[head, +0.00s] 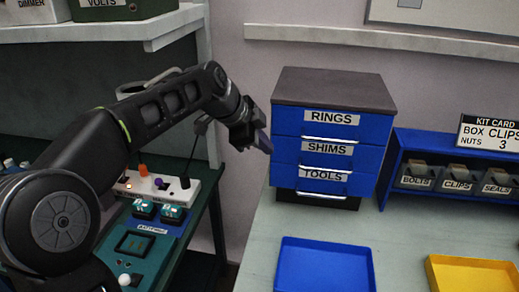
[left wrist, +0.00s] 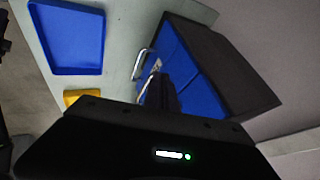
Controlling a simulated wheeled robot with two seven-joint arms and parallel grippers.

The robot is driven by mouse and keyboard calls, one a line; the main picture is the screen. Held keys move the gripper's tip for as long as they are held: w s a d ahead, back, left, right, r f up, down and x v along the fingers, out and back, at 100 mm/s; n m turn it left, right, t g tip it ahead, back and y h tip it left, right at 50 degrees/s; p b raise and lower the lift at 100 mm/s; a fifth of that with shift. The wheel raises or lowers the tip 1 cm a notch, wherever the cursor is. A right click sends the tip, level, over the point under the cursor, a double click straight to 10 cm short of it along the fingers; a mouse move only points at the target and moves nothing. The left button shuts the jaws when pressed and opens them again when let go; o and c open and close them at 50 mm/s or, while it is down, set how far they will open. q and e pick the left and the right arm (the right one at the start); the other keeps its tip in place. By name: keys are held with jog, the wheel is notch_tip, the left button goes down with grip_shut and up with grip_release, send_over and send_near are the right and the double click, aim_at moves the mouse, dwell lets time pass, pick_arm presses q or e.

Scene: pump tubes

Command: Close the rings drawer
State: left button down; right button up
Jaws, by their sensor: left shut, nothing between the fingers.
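The rings drawer (head: 287,117) is the top blue drawer of a small cabinet with a dark top (head: 335,88). Its front looks about in line with the shims drawer (head: 287,149) and tools drawer (head: 284,176) below; I cannot tell whether a small gap remains. My left gripper (head: 263,143) is shut and empty at the cabinet's left front edge, about level with the shims label. In the left wrist view, its dark fingers (left wrist: 161,97) overlap the blue drawer fronts (left wrist: 185,65) and metal handles (left wrist: 142,62). Contact cannot be told. My right gripper is out of view.
A blue tray (head: 325,243) and a yellow tray (head: 475,262) lie on the bench (head: 400,236) in front of the cabinet. A blue bin rack (head: 400,150) with a kit card (head: 489,134) stands right. A white power strip (head: 142,188) is at left.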

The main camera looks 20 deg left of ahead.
pick_arm(q)
jog(key=b+v, duration=0.1)
jog(key=v, duration=0.9)
jog(key=shift+s, duration=0.3)
jog(key=shift+s+d+r, duration=0.1)
